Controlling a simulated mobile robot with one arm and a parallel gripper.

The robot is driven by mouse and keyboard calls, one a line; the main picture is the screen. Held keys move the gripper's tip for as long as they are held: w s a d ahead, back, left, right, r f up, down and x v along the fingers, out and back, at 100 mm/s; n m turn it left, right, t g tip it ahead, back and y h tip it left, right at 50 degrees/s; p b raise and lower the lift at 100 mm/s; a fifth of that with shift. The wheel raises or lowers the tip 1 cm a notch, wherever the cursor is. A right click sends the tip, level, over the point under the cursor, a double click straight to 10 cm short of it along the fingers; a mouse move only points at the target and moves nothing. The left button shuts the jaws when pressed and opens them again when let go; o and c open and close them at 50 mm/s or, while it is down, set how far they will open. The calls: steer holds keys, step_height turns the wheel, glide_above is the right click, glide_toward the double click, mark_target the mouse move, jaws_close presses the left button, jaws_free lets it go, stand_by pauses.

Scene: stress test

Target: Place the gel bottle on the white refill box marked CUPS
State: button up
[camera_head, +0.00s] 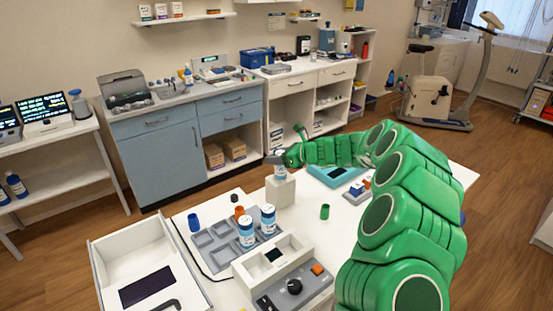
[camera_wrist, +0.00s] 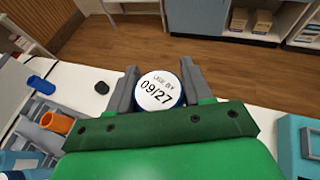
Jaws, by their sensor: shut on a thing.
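My gripper (camera_head: 283,157) is shut on a small white-and-blue bottle (camera_head: 281,172), which looks upright. In the wrist view my gripper (camera_wrist: 158,88) has one finger on each side of the bottle's round white top (camera_wrist: 159,92), which reads 09/27. The bottle's label is too small to read, so I cannot tell if it is the gel bottle. A plain white box (camera_head: 280,191) stands on the white table directly below the bottle. No CUPS marking is readable on it. I cannot tell whether the bottle's base touches the box top; the wrist view hides the box.
A control box with a knob (camera_head: 294,287) and an open white drawer box (camera_head: 100,262) are in front.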

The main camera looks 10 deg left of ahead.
steer(key=shift+f, duration=0.4)
steer(key=shift+f, duration=0.1)
steer(key=o, duration=1.1)
steer(key=shift+s+d+r, duration=0.15)
steer(key=shift+d+r, duration=0.2)
steer(key=shift+d, duration=0.1)
steer(key=v, duration=1.1)
steer(key=shift+s+f, duration=0.1)
